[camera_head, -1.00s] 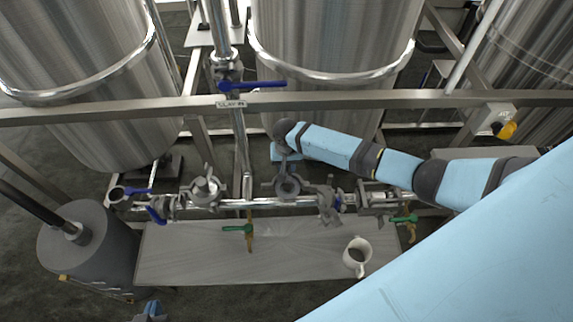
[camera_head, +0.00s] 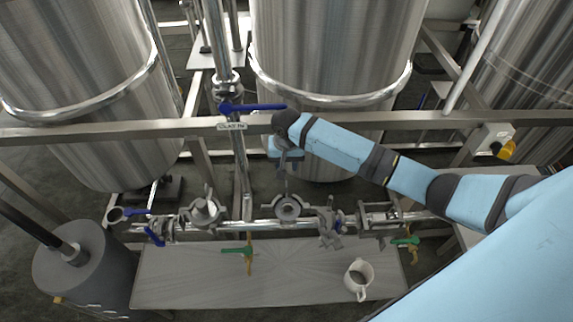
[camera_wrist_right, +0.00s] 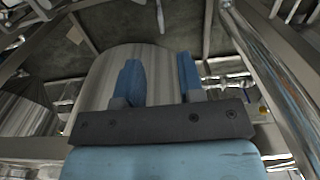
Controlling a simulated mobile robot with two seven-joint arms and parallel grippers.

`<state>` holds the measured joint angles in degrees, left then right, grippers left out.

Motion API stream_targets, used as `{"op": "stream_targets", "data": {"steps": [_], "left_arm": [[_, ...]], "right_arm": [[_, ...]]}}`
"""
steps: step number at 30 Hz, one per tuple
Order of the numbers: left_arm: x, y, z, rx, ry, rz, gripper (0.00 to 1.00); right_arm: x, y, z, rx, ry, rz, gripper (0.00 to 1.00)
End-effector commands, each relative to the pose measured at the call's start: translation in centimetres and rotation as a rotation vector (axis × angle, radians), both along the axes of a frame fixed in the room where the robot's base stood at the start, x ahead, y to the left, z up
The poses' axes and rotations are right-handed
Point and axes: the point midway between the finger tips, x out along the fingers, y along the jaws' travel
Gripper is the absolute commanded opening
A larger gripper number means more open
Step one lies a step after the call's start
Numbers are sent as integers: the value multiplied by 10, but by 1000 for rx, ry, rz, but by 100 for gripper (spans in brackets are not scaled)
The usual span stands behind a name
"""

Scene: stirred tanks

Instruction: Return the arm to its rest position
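My right arm comes in from the right in the head view, blue with dark joints. Its gripper (camera_head: 288,165) hangs over the pipe line, in front of the middle tank, below the frame rail. In the right wrist view, the two blue fingers of the right gripper (camera_wrist_right: 160,78) stand apart with nothing between them. A steel tank (camera_wrist_right: 150,65) shows beyond them. My left gripper is not in view.
A steel rail (camera_head: 380,121) crosses close to my right wrist. A blue-handled valve (camera_head: 250,107) sits at the rail. Below run a pipe with clamps (camera_head: 288,208) and green-handled taps (camera_head: 237,251). A white pitcher (camera_head: 358,279) stands on the bench (camera_head: 200,285). A grey cylinder (camera_head: 85,270) is at left.

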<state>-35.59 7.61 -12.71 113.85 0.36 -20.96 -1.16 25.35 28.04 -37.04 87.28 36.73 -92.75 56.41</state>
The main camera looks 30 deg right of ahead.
Motion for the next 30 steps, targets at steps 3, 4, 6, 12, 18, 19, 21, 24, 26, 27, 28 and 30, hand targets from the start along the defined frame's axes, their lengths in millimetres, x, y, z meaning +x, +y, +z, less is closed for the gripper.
{"op": "stream_targets", "data": {"steps": [3,4,6,12,18,19,21,24,26,27,28,30], "left_arm": [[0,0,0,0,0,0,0],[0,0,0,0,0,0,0],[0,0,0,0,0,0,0],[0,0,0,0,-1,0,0],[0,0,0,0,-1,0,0],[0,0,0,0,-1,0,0],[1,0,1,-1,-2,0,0],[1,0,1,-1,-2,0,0],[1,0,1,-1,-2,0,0],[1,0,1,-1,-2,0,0],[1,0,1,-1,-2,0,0],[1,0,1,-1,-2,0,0]], "right_arm": [[0,0,0,0,0,0,35],[0,0,0,0,0,0,35],[0,0,0,0,0,0,35],[-10,11,-14,29,-29,39,35],[-59,61,-60,155,-210,215,35],[-68,68,-66,174,-250,243,35],[-88,82,-75,204,-346,306,35],[-119,97,-83,220,-487,383,35],[-137,102,-84,216,-572,422,35],[-150,103,-84,203,-628,449,35],[-159,104,-83,192,-670,466,35],[-181,102,-80,150,-760,508,35]]}}
